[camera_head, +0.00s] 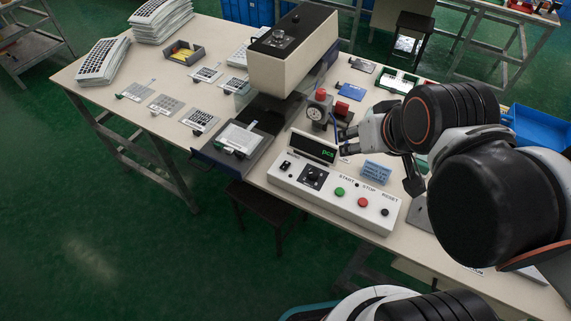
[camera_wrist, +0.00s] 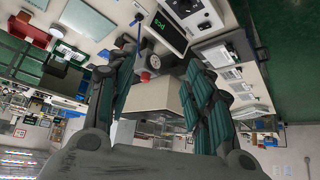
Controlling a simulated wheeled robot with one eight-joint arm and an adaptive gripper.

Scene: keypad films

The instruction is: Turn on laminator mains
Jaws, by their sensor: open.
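The laminator (camera_head: 287,70) is a large beige and black machine on the table. The label by the switch is too small to read. A black display (camera_head: 314,147) showing "pcs" stands behind the box. My gripper (camera_head: 378,157) is open and empty above the table, to the right of the display and apart from the switch. The control box also shows in the wrist view (camera_wrist: 199,14).
A gauge with a red knob (camera_head: 318,107) stands between the laminator and my gripper. A small blue card (camera_head: 376,172) is behind the box. Printed keypad films (camera_head: 198,120) lie at the left, and a blue bin (camera_head: 540,128) is at the right.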

